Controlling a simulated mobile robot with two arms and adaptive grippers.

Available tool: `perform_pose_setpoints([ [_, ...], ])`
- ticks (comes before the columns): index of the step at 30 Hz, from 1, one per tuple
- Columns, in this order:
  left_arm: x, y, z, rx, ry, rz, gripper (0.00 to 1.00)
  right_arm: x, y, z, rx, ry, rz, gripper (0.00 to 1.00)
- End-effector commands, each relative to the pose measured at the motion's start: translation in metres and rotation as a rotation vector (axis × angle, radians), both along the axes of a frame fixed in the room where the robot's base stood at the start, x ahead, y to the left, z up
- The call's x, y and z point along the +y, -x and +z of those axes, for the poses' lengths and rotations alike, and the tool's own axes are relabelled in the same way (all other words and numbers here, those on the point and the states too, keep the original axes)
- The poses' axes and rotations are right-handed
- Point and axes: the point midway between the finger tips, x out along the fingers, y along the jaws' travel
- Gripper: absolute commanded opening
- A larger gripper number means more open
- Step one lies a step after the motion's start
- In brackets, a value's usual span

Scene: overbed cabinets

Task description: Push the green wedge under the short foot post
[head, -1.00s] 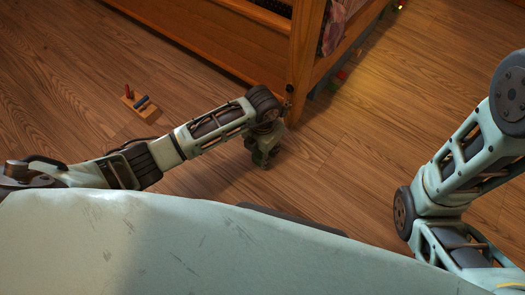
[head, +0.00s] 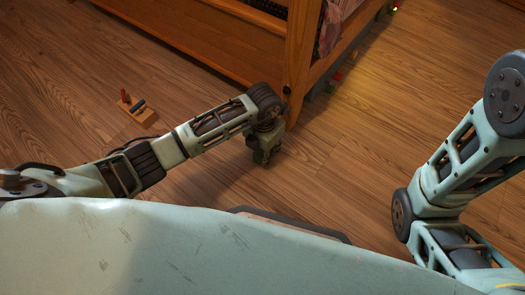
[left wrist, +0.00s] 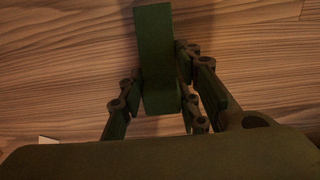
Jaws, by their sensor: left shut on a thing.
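My left gripper (head: 262,162) is low over the wooden floor, in front of the bed's corner post (head: 301,50). In the left wrist view the gripper (left wrist: 160,103) is shut on the green wedge (left wrist: 155,45), a long dark green block pointing away from the palm between the fingers. In the head view the wedge cannot be made out, and the gripper and arm partly cover the floor around the post's lower end. I cannot tell the gap under the post. My right gripper is out of view; only its arm shows at the right.
A small wooden block with red and dark pegs (head: 138,108) lies on the floor at the left. The wooden bed side panel (head: 185,35) runs along the back. Floor to the right is clear.

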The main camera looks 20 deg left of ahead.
Motion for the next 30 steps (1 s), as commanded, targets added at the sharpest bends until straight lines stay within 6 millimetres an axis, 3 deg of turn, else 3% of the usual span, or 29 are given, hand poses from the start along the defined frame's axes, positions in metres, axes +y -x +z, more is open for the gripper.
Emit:
perform_pose_setpoints([
  [5,-0.0013,-0.0052,0.0001,-0.007,0.002,0.003,0.00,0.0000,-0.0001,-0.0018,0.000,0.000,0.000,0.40],
  [6,-0.0014,-0.0053,0.0005,-0.008,0.003,0.003,0.33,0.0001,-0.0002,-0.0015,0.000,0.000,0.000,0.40],
  [13,-0.0015,-0.0070,0.0012,-0.011,0.004,0.005,0.53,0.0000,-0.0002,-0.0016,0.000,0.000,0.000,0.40],
  [26,-0.0011,-0.0080,0.0021,-0.014,0.004,0.007,0.53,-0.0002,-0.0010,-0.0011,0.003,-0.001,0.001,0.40],
  [30,0.0024,0.0010,0.0037,-0.014,0.004,0.006,0.53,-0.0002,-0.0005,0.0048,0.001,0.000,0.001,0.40],
])
